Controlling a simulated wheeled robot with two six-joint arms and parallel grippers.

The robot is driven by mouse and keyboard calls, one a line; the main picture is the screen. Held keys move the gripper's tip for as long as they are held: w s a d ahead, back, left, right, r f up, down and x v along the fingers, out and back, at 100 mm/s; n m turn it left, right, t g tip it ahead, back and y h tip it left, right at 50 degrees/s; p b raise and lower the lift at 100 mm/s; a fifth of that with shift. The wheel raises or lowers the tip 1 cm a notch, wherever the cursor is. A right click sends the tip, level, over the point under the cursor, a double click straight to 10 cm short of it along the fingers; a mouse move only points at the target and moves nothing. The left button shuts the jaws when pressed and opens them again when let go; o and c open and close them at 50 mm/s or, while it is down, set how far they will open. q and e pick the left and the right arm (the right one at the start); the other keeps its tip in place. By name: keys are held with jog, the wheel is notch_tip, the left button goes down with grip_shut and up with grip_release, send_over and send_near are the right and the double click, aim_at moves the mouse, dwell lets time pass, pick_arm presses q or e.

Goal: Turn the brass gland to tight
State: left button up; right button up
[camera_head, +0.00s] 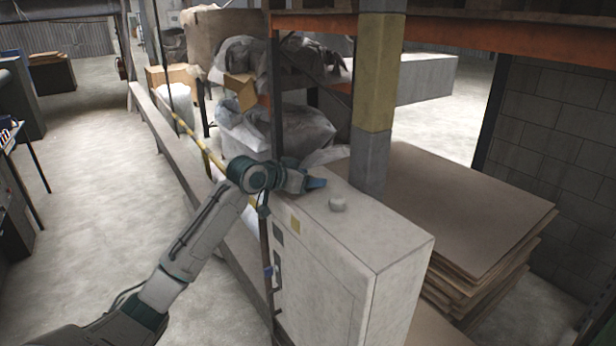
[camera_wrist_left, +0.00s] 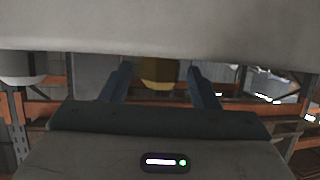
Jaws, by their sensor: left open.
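In the head view my left gripper (camera_head: 314,184) is over the far end of the top of the pale grey cabinet (camera_head: 370,243). The gland is hidden there. My right gripper is out of view.
A grey and yellow post (camera_head: 374,110) rises behind the cabinet. A stack of brown sheets (camera_head: 465,215) lies at the right. Shelves with wrapped goods (camera_head: 285,127) stand behind.

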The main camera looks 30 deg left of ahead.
pick_arm(q)
jog(key=c, duration=1)
jog(key=shift+o, duration=0.2)
jog(key=shift+h, duration=0.3)
jog(key=m+h+b, duration=0.1)
jog(key=m, duration=0.1)
jog(key=m+g+h+b, duration=0.1)
jog(key=h+b, duration=0.1)
jog(key=shift+w+f+m+h, duration=0.1)
jog(key=shift+f+m+h, duration=0.05)
jog(key=shift+m+h, duration=0.2)
jog(key=m+g+h+b, duration=0.3)
jog(key=shift+m, duration=0.35)
jog(key=m+g+h+b, duration=0.1)
jog(key=m+g+h, duration=0.1)
jog(key=m+g, duration=0.1)
jog(key=shift+r+g+b, duration=0.2)
jog(key=shift+g+b, duration=0.1)
jog(key=shift+b, duration=0.1)
jog(key=shift+m+g+h+b, duration=0.45)
jog(key=shift+m+g+h, duration=0.1)
jog(key=shift+m+g, duration=1.05)
